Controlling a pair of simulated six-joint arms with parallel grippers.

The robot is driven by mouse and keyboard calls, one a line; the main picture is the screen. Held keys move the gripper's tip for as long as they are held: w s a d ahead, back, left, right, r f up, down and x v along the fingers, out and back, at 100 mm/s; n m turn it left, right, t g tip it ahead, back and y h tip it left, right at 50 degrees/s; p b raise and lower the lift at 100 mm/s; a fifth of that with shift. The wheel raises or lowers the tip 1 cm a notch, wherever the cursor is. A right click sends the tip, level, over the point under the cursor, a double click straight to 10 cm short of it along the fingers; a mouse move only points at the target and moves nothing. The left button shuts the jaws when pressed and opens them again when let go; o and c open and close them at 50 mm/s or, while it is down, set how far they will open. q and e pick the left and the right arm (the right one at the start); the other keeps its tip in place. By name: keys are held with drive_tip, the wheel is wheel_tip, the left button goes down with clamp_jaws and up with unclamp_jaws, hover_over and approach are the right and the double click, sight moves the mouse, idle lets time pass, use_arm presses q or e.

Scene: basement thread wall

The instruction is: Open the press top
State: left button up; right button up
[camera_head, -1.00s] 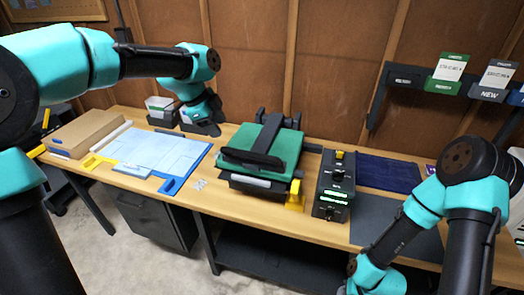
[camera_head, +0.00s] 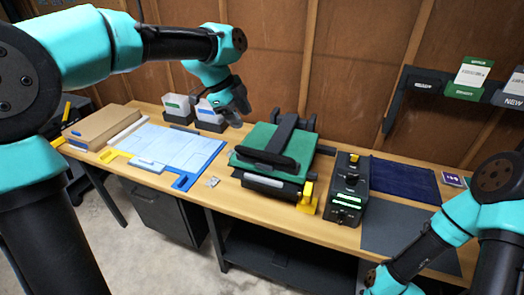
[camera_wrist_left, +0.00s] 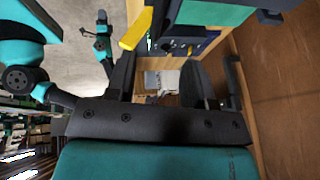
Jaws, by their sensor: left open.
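The press (camera_head: 272,160) stands mid-bench with a green top, a black bar across it and a black handle along its front edge. The top looks lowered flat on the base. A yellow lever (camera_head: 307,197) sits at its front right corner. My left gripper (camera_head: 238,112) is open and empty, in the air behind and left of the press, apart from it. In the left wrist view, its fingers (camera_wrist_left: 160,82) are spread, with a green panel (camera_wrist_left: 215,12) and a yellow part (camera_wrist_left: 136,28) beyond them. My right arm shows at lower right; its gripper is outside the picture.
A black control box (camera_head: 345,190) stands right of the press. A blue tray with pale sheets (camera_head: 165,148) and a cardboard box (camera_head: 104,126) lie left. Small bins (camera_head: 178,106) stand behind. A dark blue cloth (camera_head: 405,180) lies right. A wooden wall (camera_head: 360,60) backs the bench.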

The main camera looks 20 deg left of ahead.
sight(263, 152)
use_arm(q)
drive_tip(key=x, duration=1.4)
drive_tip(key=shift+c, duration=0.2)
clamp_jaws()
